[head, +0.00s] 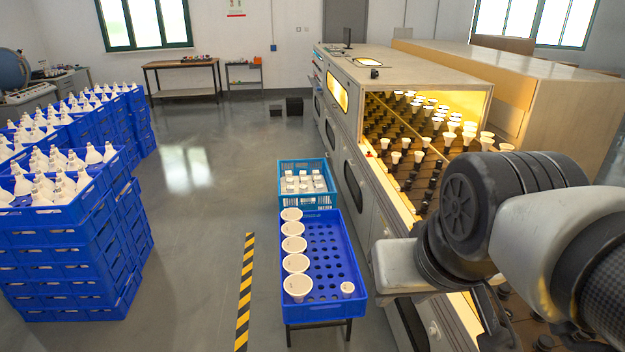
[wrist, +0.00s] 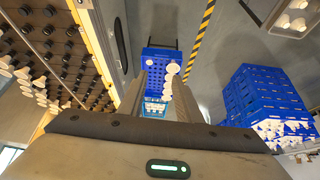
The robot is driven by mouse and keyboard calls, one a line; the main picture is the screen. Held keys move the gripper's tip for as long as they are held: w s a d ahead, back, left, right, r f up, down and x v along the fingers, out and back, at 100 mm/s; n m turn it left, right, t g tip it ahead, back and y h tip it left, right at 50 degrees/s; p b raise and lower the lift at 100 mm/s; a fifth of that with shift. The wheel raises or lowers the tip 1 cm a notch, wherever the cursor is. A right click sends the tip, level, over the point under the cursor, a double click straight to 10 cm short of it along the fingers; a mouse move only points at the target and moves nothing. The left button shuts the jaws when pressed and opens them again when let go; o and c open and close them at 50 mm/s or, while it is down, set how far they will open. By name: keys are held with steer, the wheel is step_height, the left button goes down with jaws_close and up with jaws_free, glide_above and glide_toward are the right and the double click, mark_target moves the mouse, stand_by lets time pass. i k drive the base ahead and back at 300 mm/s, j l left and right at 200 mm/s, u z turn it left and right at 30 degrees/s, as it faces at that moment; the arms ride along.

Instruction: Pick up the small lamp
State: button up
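The small lamp (head: 347,289) is a little white cup-shaped bulb standing at the front right corner of the blue crate (head: 322,262). Several larger white lamps (head: 297,287) stand in a row along the crate's left side. In the wrist view the small lamp (wrist: 148,62) shows at the crate's far end, left of a larger lamp (wrist: 173,68). My gripper (wrist: 163,90) is open and empty, with the crate seen well beyond its fingers. In the head view my arm hides the gripper.
A light-blue crate (head: 305,184) with white boxes stands behind the blue crate. The lit burn-in rack (head: 420,150) with sockets and lamps runs along the right. Stacked blue crates (head: 75,250) stand at left. The floor between, with a striped strip (head: 245,290), is clear.

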mark_target(346, 288)
steer(key=i+z, duration=0.15)
steer(key=i, duration=0.6)
steer(key=i+j+z, duration=0.1)
steer(key=i+j, duration=0.15)
steer(key=i, duration=0.5)
